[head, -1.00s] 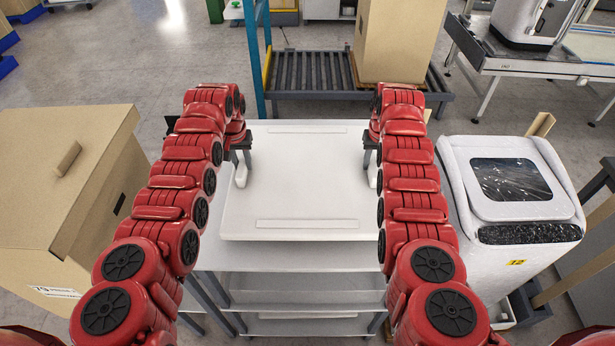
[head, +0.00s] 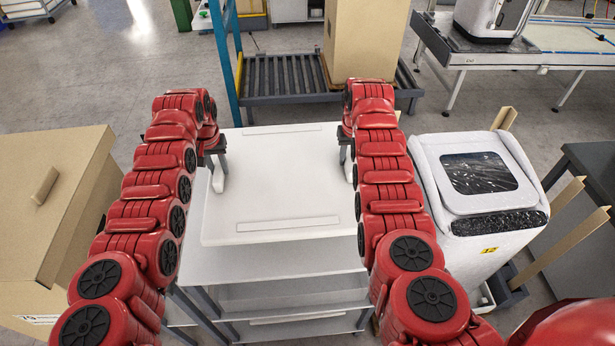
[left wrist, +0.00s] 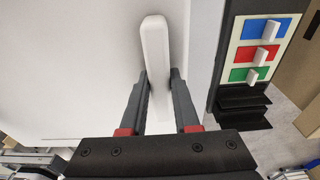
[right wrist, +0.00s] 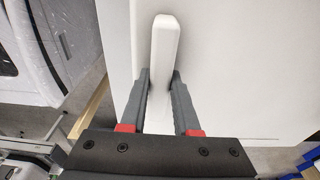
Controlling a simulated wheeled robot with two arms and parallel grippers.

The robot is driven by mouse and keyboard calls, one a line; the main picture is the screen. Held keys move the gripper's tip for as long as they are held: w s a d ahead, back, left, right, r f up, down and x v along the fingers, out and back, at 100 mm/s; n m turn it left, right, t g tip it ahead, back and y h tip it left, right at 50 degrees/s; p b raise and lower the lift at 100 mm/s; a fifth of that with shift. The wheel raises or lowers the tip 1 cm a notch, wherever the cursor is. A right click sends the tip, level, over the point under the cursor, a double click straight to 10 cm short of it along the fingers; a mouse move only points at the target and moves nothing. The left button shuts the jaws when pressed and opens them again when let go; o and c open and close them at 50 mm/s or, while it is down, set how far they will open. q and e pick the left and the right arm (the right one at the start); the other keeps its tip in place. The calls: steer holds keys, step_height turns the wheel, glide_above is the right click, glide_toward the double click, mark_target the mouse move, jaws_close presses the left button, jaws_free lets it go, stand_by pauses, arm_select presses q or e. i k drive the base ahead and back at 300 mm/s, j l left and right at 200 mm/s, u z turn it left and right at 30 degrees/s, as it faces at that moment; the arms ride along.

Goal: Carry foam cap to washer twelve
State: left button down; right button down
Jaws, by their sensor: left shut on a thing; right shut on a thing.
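The foam cap (head: 275,190) is a wide, flat white slab with upright white grips at its left and right sides. It lies level over the grey shelf cart; I cannot tell whether it touches the cart. My left gripper (head: 217,172) is shut on the left grip, which shows between its fingers in the left wrist view (left wrist: 155,60). My right gripper (head: 347,165) is shut on the right grip, also seen in the right wrist view (right wrist: 163,60). Washer twelve (head: 465,255), a white, wrapped-looking machine with a dark window and yellow 12 label, stands to the right.
The grey shelf cart (head: 255,265) is under the cap. A large cardboard box (head: 40,240) stands at the left. A roller conveyor (head: 285,75) with a tall carton (head: 360,40) is behind. Wooden posts (head: 570,240) stand right of the washer. Floor shows between cart and washer.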

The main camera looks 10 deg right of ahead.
mark_target(479, 171)
steer(key=k+l, duration=0.15)
steer(key=l, duration=0.2)
steer(key=k+l, duration=0.15)
steer(key=l, duration=2.15)
steer(key=i+l, duration=0.2)
steer(key=l, duration=0.2)
steer(key=i+l, duration=0.2)
steer(key=l, duration=0.15)
